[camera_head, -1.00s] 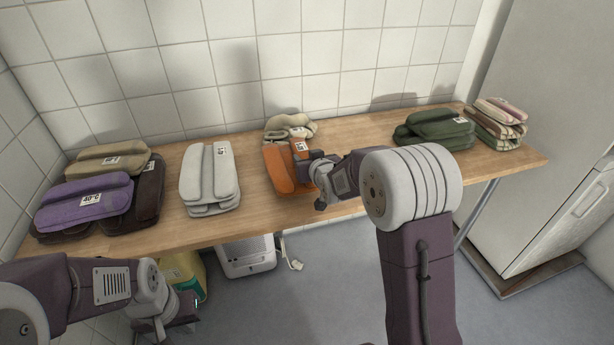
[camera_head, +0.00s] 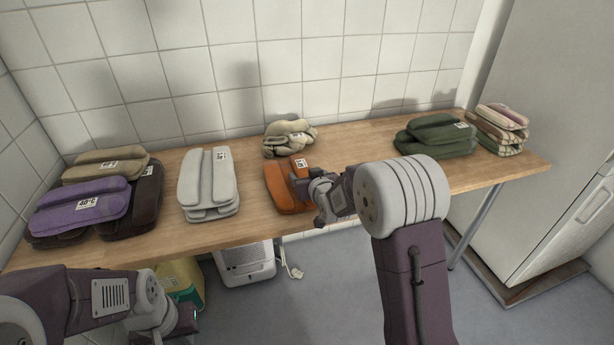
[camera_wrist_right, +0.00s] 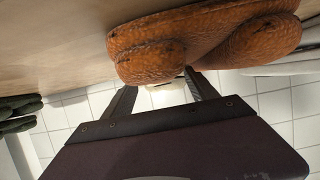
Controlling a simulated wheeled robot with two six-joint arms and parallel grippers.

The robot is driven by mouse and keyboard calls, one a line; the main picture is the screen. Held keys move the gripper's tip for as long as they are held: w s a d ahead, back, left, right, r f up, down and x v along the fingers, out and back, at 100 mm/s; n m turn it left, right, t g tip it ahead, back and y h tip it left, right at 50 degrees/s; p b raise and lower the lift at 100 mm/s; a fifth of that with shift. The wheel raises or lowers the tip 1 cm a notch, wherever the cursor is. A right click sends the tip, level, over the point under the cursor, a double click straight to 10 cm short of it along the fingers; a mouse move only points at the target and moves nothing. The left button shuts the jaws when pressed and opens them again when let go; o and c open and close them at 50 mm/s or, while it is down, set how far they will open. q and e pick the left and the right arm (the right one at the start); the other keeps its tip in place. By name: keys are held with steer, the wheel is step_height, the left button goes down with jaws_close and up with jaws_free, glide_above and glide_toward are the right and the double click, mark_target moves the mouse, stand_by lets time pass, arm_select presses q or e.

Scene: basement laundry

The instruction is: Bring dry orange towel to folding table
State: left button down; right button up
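The orange towel (camera_head: 285,196) is folded with a white tag. It lies on the wooden folding table (camera_head: 350,190), near the middle of its front part. In the right wrist view it (camera_wrist_right: 205,40) fills the upper middle, just beyond the fingertips. My right gripper (camera_head: 300,187) is at the towel's right side. In the wrist view its two fingers (camera_wrist_right: 160,85) are spread apart, close to the towel's edge; I cannot tell whether they touch it. My left gripper (camera_head: 185,325) hangs low in front of the table at the left; its fingers are not clear.
On the table are purple (camera_head: 80,205), tan (camera_head: 105,165), white (camera_head: 208,182), khaki (camera_head: 290,137), green (camera_head: 435,135) and striped (camera_head: 500,130) towels. A grey cabinet (camera_head: 560,150) stands right. A yellow-green container (camera_head: 182,280) and white appliance (camera_head: 247,262) are below.

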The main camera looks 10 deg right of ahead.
steer(key=shift+r, duration=0.1)
steer(key=shift+s+r+p, duration=0.15)
steer(key=shift+r+p, duration=0.05)
steer(key=shift+p, duration=0.1)
steer(key=p+v, duration=0.2)
steer(key=v, duration=0.9)
steer(key=shift+s+r, duration=0.15)
steer(key=shift+s, duration=0.15)
steer(key=shift+s+d+f, duration=0.1)
steer(key=shift+s+f, duration=0.05)
steer(key=shift+f, duration=0.15)
steer(key=s+f+g, duration=0.6)
steer(key=s, duration=0.5)
steer(key=s+f+g, duration=0.6)
steer(key=s+f, duration=0.1)
steer(key=s, duration=0.4)
steer(key=shift+m, duration=0.3)
